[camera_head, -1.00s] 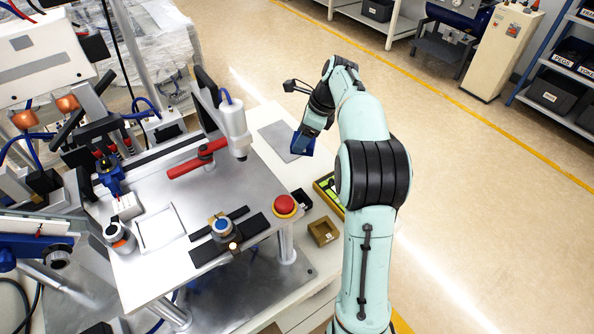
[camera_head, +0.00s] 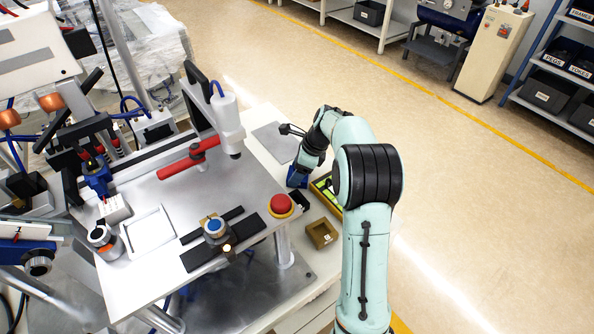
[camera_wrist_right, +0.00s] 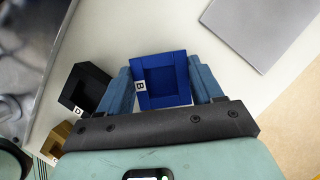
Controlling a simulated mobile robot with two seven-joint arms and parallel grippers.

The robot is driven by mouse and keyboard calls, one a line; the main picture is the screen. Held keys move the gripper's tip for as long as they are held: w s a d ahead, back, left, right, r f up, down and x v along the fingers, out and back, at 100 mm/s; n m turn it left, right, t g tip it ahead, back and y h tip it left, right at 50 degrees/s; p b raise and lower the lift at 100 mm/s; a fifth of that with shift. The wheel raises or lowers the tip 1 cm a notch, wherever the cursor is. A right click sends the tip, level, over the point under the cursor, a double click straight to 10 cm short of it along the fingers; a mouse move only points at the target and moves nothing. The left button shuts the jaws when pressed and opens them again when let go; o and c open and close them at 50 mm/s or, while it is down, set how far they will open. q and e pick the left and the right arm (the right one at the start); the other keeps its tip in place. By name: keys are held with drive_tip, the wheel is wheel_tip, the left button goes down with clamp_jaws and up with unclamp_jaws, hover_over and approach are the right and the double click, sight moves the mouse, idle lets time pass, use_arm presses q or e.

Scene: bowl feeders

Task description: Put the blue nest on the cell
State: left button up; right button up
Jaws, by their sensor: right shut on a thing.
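The blue nest (camera_wrist_right: 162,81) is a square, open-centred blue block with a white label reading B. It sits between the two blue fingers of my right gripper (camera_wrist_right: 165,90), which is shut on it. In the head view the blue nest (camera_head: 297,178) shows small below my right wrist, over the white bench beside the cell. I cannot tell whether it touches the bench. The cell (camera_head: 235,185) is a grey metal plate on posts, left of my right gripper (camera_head: 298,172). A white rectangular frame (camera_head: 148,232) lies on it. My left gripper is out of view.
A black nest (camera_wrist_right: 85,88) and a tan nest (camera_head: 321,233) stand on the bench near my gripper. A thin grey plate (camera_head: 276,141) lies behind. The red button (camera_head: 281,205), blue-topped knob (camera_head: 213,226) and red-handled clamp (camera_head: 188,160) stand on the cell.

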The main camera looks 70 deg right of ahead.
drive_tip(key=o, duration=1.2)
drive_tip(key=shift+f, duration=0.1)
drive_tip(key=shift+p+v, duration=1.35)
drive_tip(key=shift+v, duration=4.8)
drive_tip(key=shift+a, duration=0.15)
